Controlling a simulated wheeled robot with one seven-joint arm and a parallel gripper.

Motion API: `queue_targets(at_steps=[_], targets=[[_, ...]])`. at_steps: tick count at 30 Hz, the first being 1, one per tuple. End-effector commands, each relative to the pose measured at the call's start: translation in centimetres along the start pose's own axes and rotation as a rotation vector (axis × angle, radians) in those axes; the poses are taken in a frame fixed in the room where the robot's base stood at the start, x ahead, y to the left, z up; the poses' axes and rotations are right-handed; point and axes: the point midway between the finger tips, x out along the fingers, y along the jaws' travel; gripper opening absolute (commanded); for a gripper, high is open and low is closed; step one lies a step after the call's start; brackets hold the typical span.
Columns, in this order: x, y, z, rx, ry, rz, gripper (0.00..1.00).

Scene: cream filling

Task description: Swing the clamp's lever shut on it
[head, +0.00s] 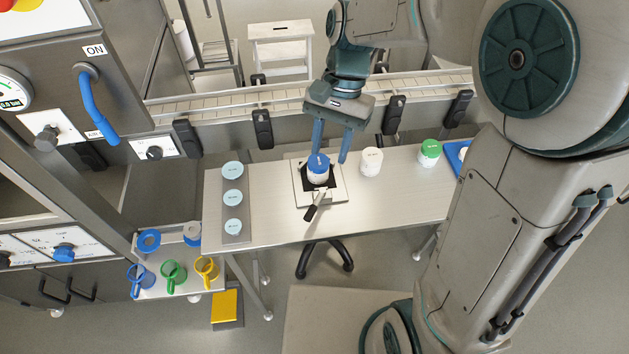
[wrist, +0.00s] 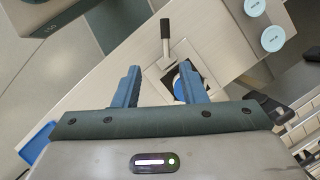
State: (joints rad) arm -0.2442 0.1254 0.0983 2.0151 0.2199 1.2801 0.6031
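The clamp (head: 335,197) is a pale square plate with a dark holder on the table. A white jar with a blue lid (head: 318,163) stands upright in it; the blue part also shows in the wrist view (wrist: 181,88), partly behind a finger. The clamp's lever (head: 312,211), with a black grip, sticks out from the front of the plate; it also shows in the wrist view (wrist: 165,30). My gripper (head: 330,157) is open and empty, its blue fingers above and behind the jar. I cannot tell whether the clamp's jaws press on the jar.
A white jar (head: 371,161) and a green-lidded jar (head: 430,152) stand to the right, near a blue tray (head: 456,155). A grey strip (head: 236,239) with light-blue discs lies at the left. The table front (head: 385,210) is clear. A conveyor (head: 230,108) runs behind.

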Motion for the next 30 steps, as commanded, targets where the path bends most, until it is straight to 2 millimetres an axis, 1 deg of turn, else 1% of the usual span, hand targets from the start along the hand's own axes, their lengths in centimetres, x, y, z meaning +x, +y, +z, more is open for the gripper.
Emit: queue_targets(at_steps=[1, 3, 5, 8, 11, 21, 25, 30], targets=[[0.2, -0.6, 0.0, 0.01, -0.019, 0.007, 0.38], [0.4, -1.1, 0.0, 0.023, -0.036, 0.012, 0.38], [0.6, -1.3, 0.0, 0.027, -0.043, 0.014, 0.38], [1.5, -1.4, 0.1, 0.03, -0.047, 0.016, 0.38], [3.1, -1.2, 0.2, 0.031, -0.048, 0.018, 0.38], [10.2, -1.1, 0.5, 0.03, -0.047, 0.018, 0.38], [12.3, -1.1, 0.5, 0.03, -0.046, 0.018, 0.38], [13.8, -1.1, 0.6, 0.03, -0.043, 0.015, 0.38]])
